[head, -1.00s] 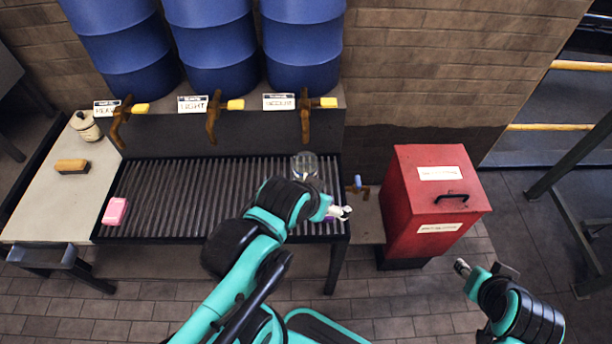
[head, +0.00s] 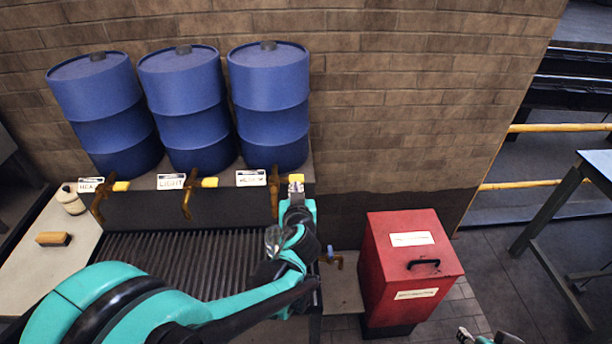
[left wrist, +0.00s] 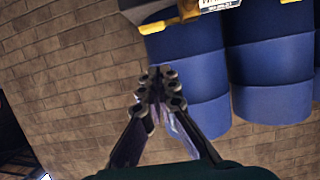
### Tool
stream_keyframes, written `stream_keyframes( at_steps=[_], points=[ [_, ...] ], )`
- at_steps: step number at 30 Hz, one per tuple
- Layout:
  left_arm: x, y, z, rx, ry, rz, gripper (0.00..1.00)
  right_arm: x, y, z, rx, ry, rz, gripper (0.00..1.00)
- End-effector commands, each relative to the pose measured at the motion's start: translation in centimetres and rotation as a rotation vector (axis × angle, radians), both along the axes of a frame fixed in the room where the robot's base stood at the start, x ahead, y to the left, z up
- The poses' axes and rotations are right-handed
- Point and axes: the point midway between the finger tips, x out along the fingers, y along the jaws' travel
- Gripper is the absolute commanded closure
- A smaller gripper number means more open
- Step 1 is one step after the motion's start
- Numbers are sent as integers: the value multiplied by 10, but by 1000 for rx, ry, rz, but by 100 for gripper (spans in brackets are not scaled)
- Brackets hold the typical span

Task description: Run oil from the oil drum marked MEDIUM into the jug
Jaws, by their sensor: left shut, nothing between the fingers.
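Three blue drums stand in a row; the right-hand one (head: 268,110) bears a blurred tag (head: 251,178) that seems to read MEDIUM. It also shows upside down in the left wrist view (left wrist: 188,65). Its brown tap (head: 275,190) has a yellow handle (head: 296,178). My left gripper (head: 296,190) is shut and empty, close by this handle; I cannot tell whether they touch in the head view. In the left wrist view the fingertips (left wrist: 160,82) are apart from the handle (left wrist: 165,24). The clear jug (head: 273,240) is partly hidden by my left arm. My right gripper (head: 466,335) is at the bottom edge, mostly cut off.
The slatted grating (head: 160,252) lies under the taps, partly covered by my arm. The LIGHT tap (head: 187,195) is to the left. A red bin (head: 412,270) stands at right, with a small blue-handled tap (head: 330,256) beside it. A brush (head: 53,239) lies on the left bench.

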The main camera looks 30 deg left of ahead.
Motion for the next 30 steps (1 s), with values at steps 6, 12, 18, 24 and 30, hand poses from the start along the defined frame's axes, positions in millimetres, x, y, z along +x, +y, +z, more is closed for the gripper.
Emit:
stream_keyframes(
  at_steps=[6, 12, 18, 24, 30],
  points=[
    [13, 6, 6, 16, -68, 6, 100, 0, 0, 5, 0, 0, 0, 60],
    [13, 6, 6, 17, -74, 5, 100, 0, 0, 5, 0, 0, 0, 60],
    [14, 7, 5, 15, -74, 5, 100, 0, 0, 5, 0, 0, 0, 60],
    [31, 17, 0, 17, -73, 6, 100, 0, 0, -1, 0, 0, 0, 60],
    [65, 39, -11, 15, -73, 9, 100, 0, 0, -10, 0, 0, 0, 60]
  ],
)
